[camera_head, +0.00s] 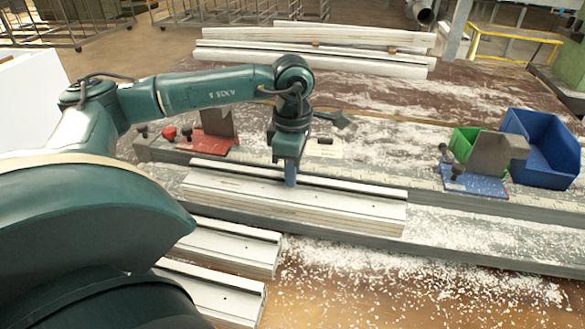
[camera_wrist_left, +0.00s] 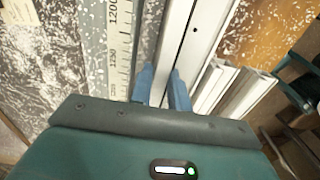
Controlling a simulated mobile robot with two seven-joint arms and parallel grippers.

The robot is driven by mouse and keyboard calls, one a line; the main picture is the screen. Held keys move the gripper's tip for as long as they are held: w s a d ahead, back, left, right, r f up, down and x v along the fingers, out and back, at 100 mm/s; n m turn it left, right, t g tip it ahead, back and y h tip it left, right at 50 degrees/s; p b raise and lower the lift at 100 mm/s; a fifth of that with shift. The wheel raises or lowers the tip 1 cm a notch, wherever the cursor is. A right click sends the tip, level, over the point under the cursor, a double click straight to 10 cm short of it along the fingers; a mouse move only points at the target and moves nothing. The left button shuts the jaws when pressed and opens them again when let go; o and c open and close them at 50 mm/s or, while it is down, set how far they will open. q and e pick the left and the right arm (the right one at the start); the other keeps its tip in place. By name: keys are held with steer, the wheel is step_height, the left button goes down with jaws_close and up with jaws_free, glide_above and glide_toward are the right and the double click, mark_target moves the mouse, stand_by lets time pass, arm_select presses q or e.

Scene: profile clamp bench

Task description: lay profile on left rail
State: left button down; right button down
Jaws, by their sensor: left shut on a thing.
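A long white profile (camera_head: 340,208) with a dark groove lies level along the grey rail (camera_head: 470,245), left of the middle of the bench. My left gripper (camera_head: 290,182) points straight down at the profile and is shut on it near its middle. In the left wrist view the two blue fingers (camera_wrist_left: 162,78) straddle a strip of the white profile (camera_wrist_left: 178,35). Whether the profile's underside touches the rail is hidden. My right gripper is not in view.
A red clamp (camera_head: 215,145) stands behind the profile's left end. A blue clamp (camera_head: 475,185) stands to the right, near a green bin (camera_head: 463,142) and a blue bin (camera_head: 545,150). More white profiles lie in front (camera_head: 235,248) and at the back (camera_head: 310,62). White chips cover the bench.

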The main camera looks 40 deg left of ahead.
arm_select(q)
steer(key=c, duration=1.3)
jaws_free()
steer(key=shift+r, duration=0.1)
step_height(320, 180, up, 12)
